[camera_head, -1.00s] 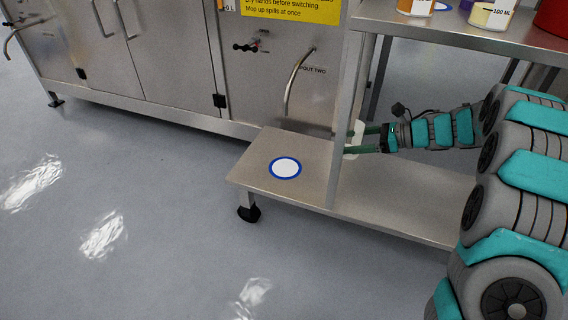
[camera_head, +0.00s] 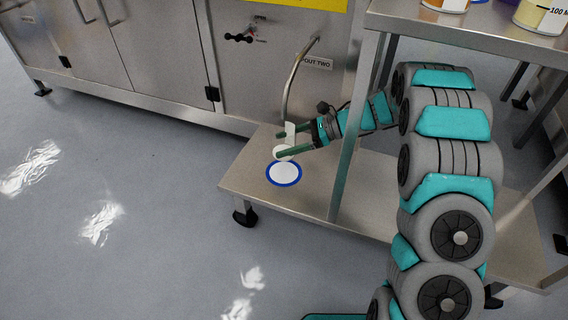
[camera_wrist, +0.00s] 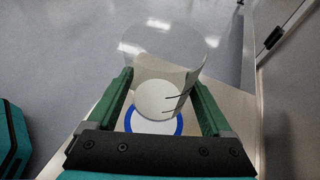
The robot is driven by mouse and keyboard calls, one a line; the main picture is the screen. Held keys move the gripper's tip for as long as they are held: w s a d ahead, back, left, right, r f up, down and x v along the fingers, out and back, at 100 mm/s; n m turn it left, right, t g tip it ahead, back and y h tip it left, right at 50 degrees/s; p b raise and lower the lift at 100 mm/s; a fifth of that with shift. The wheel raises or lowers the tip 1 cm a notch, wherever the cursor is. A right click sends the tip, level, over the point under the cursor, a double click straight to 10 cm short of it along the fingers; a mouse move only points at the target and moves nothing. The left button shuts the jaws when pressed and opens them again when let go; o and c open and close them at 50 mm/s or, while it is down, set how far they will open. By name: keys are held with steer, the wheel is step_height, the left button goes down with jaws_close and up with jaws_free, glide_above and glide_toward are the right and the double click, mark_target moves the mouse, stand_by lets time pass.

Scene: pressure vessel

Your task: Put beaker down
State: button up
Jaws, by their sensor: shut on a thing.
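My gripper (camera_head: 285,150) is shut on a clear beaker (camera_wrist: 160,60), one green finger on each side of it. In the head view the beaker (camera_head: 283,152) shows only as a small pale shape between the fingers. It is held over the back edge of a white disc with a blue ring (camera_head: 284,173) on the low steel shelf. In the wrist view the blue-ringed disc (camera_wrist: 148,126) shows just below and nearer than the beaker's base. I cannot tell whether the base touches the shelf.
The low steel shelf (camera_head: 245,180) has bare room around the disc. An upright steel post (camera_head: 345,170) stands right of the gripper, beside my arm. A curved spout (camera_head: 290,80) hangs from the steel cabinet behind. Containers (camera_head: 545,15) stand on the upper shelf.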

step_height(320, 180, down, 8)
steer(key=shift+f, duration=0.1)
steer(key=shift+f+b, duration=0.1)
steer(key=shift+b, duration=0.45)
steer(key=o, duration=1.2)
steer(key=shift+c, duration=0.2)
steer(key=shift+r+p, duration=0.35)
steer(key=shift+p, duration=0.1)
steer(key=v, duration=1.2)
steer(key=shift+s+f, duration=0.15)
steer(key=shift+f, duration=0.05)
